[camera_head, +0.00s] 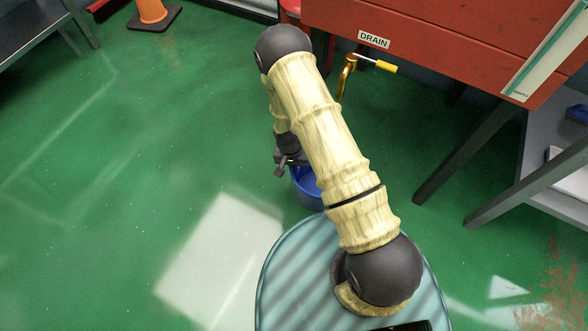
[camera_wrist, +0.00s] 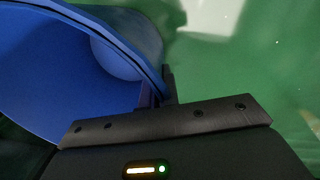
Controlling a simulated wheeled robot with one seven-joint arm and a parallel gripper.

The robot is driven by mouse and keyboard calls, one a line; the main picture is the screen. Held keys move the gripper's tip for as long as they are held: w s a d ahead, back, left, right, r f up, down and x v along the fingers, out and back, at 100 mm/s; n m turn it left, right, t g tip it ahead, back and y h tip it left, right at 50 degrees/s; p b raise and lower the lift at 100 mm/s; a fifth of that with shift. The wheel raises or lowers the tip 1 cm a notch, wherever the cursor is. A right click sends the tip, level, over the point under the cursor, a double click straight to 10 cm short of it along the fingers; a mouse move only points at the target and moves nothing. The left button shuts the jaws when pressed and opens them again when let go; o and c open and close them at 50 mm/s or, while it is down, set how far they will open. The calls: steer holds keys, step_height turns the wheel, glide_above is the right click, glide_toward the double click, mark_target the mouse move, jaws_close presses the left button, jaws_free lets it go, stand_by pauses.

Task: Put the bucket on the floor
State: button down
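The blue bucket (camera_head: 304,188) is in the middle of the head view, low over or on the green floor (camera_head: 130,160); I cannot tell whether its base touches. My arm hides its right part. My gripper (camera_head: 284,164) is at its upper left rim. In the wrist view the bucket (camera_wrist: 60,70) fills the upper left, with its open inside showing. My gripper (camera_wrist: 158,92) has its two dark fingers close together, one on each side of the bucket wall, shut on the rim.
A red tank or cabinet with a DRAIN label (camera_head: 374,40) and a brass tap with a yellow handle (camera_head: 377,64) stands behind. Dark table legs (camera_head: 470,150) are at right. An orange cone (camera_head: 152,12) is at top left. Floor at left is clear.

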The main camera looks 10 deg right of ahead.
steer(key=c, duration=1.7)
jaws_free()
steer(key=r+p, duration=0.2)
steer(key=r, duration=0.2)
steer(key=r+p, duration=0.2)
steer(key=r, duration=0.2)
steer(key=a+r+p, duration=0.1)
steer(key=r+p, duration=0.2)
steer(key=r, duration=0.1)
steer(key=shift+w+r, duration=0.1)
steer(key=shift+w, duration=0.05)
